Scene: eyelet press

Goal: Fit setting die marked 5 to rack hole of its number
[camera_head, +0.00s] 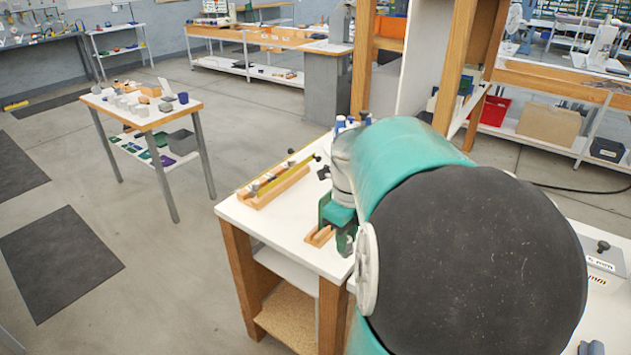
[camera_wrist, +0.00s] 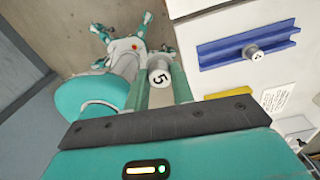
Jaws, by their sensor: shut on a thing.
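The setting die marked 5 (camera_wrist: 160,76) is a short pale grey cylinder in the wrist view, its black number facing the camera. My gripper (camera_wrist: 161,88) is shut on it, with a green finger on either side. In the head view my gripper (camera_head: 338,222) hangs over the front of the white bench, mostly behind my arm, and the die cannot be made out there. A second metal die (camera_wrist: 252,53) sits at a blue rail (camera_wrist: 225,50) in the wrist view; its small mark is hard to read. I cannot make out a numbered rack hole.
A wooden holder (camera_head: 262,198) with dark-knobbed rods lies on the white bench (camera_head: 245,216). A small wooden block (camera_head: 318,238) is beside my gripper. A pale box marked mm (camera_head: 603,262) stands at right. A yellow strip (camera_wrist: 228,93) and printed card (camera_wrist: 278,97) lie near the blue rail.

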